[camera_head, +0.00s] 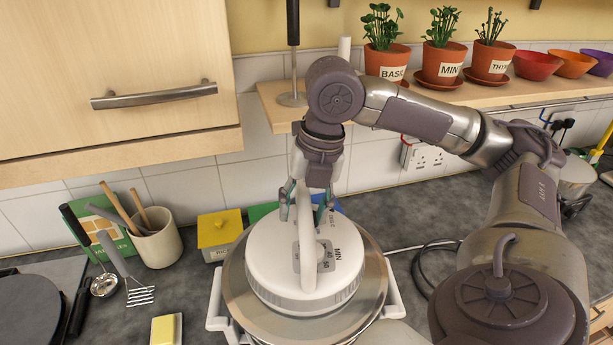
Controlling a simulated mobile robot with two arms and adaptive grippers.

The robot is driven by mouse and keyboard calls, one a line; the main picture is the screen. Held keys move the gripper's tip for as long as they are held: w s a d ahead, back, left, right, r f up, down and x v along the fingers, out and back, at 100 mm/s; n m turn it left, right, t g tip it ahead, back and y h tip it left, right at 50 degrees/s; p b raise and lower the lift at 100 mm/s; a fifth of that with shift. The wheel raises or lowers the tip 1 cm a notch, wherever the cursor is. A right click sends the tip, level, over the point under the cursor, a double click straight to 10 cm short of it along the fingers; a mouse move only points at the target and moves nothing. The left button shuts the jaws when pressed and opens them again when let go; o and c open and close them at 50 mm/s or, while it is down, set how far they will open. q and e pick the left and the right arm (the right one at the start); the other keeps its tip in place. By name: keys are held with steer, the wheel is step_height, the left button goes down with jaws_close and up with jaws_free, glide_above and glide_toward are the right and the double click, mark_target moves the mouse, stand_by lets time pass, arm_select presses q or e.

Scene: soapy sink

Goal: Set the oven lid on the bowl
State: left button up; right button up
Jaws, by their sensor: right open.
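The oven lid (274,262) has a round white top with a dial marked in minutes, a white upright handle (305,240) and a wide, shiny metal rim (240,300). It looks level and sits over a white frame with side grips (393,290). The bowl itself is hidden under the lid, so I cannot tell how well the two line up. My right gripper (307,207) points down at the handle, with one finger on each side of it. Its jaws are open. My left gripper is not in view.
Potted herbs (441,62) stand on the shelf (480,91) behind my arm. A cupboard (110,80) overhangs the upper left.

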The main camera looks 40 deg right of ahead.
step_height(320, 180, up, 12)
steer(key=s+d, duration=0.1)
steer(key=shift+s+d, duration=0.25)
steer(key=shift+d, duration=0.05)
steer(key=shift+f, duration=0.1)
stand_by(0.6)
